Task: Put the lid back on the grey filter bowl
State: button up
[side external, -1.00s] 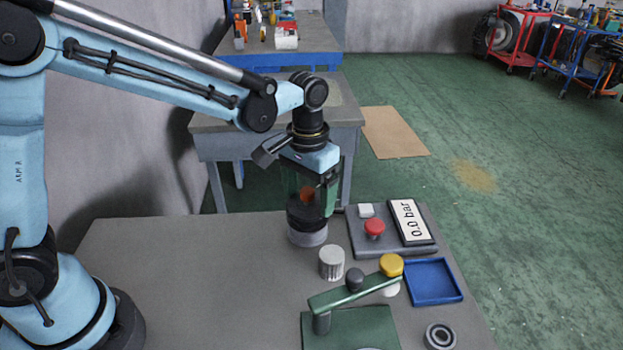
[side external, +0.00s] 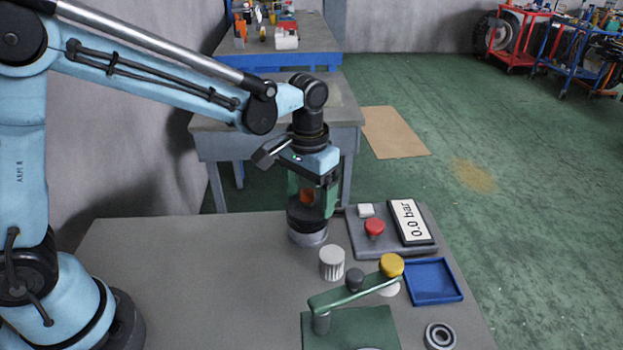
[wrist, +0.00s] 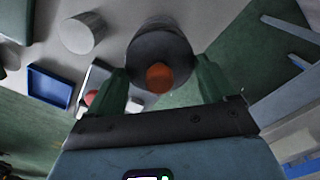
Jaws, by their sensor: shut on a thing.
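The grey filter bowl (side external: 309,239) stands at the back of the bench, below my gripper (side external: 309,206). The dark lid (side external: 304,215) with an orange knob (side external: 306,196) sits at the top of the bowl. I cannot tell whether it is fully seated. My gripper points down with its green fingers on either side of the lid, shut on it. In the wrist view, the lid (wrist: 158,45) and its orange knob (wrist: 159,77) lie between the two fingers. The lid hides most of the bowl there.
A white ribbed cylinder (side external: 332,263) stands close in front of the bowl. To the right are a panel with a red button (side external: 374,227) and a "0.0 bar" display (side external: 411,220), a green lever (side external: 345,294), a blue tray (side external: 433,300) and a ring (side external: 440,336). The bench's left side is clear.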

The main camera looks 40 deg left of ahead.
jog(key=o, duration=0.9)
jog(key=shift+r, duration=0.1)
jog(key=shift+r, duration=3.4)
jog(key=shift+c, duration=0.2)
grip_shut()
jog(key=shift+f, duration=0.4)
jog(key=shift+f, duration=0.7)
